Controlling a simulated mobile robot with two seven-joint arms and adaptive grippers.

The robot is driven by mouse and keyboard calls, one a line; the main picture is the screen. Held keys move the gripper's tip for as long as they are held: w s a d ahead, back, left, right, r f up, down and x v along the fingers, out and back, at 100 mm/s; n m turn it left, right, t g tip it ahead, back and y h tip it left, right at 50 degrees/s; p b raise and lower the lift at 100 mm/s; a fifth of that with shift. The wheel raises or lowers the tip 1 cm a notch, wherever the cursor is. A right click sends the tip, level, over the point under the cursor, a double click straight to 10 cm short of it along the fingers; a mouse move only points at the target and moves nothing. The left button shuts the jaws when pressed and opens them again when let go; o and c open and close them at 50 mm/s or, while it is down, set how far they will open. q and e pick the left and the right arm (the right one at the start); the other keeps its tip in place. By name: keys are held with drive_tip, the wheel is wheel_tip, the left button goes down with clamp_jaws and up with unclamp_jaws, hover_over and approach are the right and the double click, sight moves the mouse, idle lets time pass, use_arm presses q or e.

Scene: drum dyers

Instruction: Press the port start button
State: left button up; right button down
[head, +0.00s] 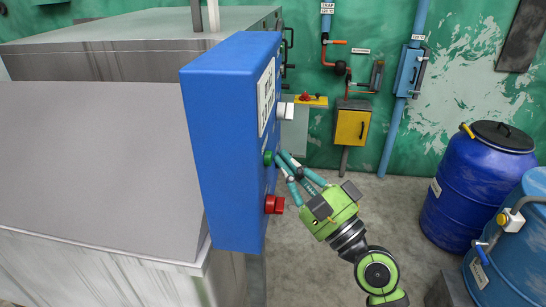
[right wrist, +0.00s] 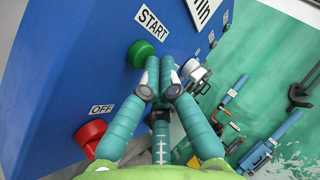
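A blue control box (head: 220,150) stands upright with its button face turned to the right. The green button (head: 267,158) sits midway down this face; in the right wrist view the green button (right wrist: 140,54) has a START label (right wrist: 151,23) beside it. My right gripper (head: 281,157) has its teal fingers together and empty, with the tips close to the green button. In the right wrist view the fingertips (right wrist: 159,68) are just right of the button; I cannot tell whether they touch it. My left gripper is not in view.
A red button (head: 274,205) marked OFF is below the green one, and a white knob (head: 286,111) is above. Blue drums (head: 465,195) stand at the right. Grey floor is open between.

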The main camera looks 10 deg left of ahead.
drive_tip(key=shift+a, duration=0.25)
drive_tip(key=shift+d, duration=0.15)
idle(0.4)
drive_tip(key=shift+d, duration=0.7)
drive_tip(key=shift+d+b, duration=0.85)
drive_tip(key=shift+d, duration=1.65)
